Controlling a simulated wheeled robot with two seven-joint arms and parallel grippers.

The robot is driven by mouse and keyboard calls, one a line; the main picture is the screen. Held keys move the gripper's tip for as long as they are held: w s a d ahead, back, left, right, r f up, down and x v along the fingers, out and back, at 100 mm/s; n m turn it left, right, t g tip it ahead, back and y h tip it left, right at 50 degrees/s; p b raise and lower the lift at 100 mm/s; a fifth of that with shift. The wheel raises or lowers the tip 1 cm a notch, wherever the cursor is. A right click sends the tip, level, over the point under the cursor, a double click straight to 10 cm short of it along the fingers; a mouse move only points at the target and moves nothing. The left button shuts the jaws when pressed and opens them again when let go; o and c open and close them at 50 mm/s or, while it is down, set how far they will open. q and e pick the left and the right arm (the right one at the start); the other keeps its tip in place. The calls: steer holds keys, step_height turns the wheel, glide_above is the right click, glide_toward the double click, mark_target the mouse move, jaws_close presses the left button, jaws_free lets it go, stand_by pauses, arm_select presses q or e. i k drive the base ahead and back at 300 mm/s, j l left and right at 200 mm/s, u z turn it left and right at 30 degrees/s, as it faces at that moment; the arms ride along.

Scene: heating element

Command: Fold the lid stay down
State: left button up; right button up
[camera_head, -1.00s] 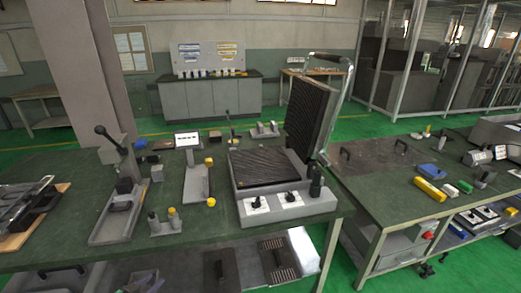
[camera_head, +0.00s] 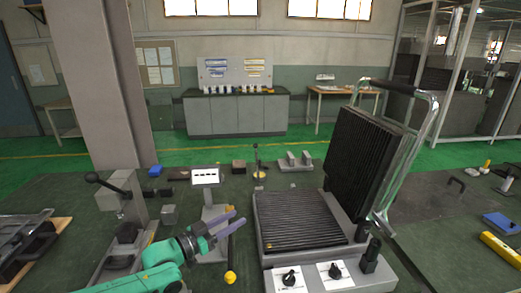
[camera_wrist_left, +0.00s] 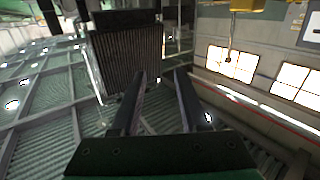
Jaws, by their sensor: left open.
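The contact grill's ribbed black lid (camera_head: 362,152) stands open, tilted back, above the ribbed lower plate (camera_head: 297,219). A bright metal frame with a dark handle bar (camera_head: 393,88) runs along the lid's right side down to the hinge. I cannot tell the lid stay apart from this metalwork. My left gripper (camera_head: 237,219) is open and empty, left of the lower plate and apart from the grill. In the left wrist view its two dark fingers (camera_wrist_left: 161,76) point towards the ribbed lid (camera_wrist_left: 126,60). My right gripper is not in view.
Two black knobs and a dark post (camera_head: 369,257) sit at the grill's front. A lever press (camera_head: 120,200) and a small white-labelled stand (camera_head: 204,178) are on the left. The dark sheet right of the grill is mostly clear.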

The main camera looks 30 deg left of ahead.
mark_target(255, 145)
steer(key=i+j, duration=0.75)
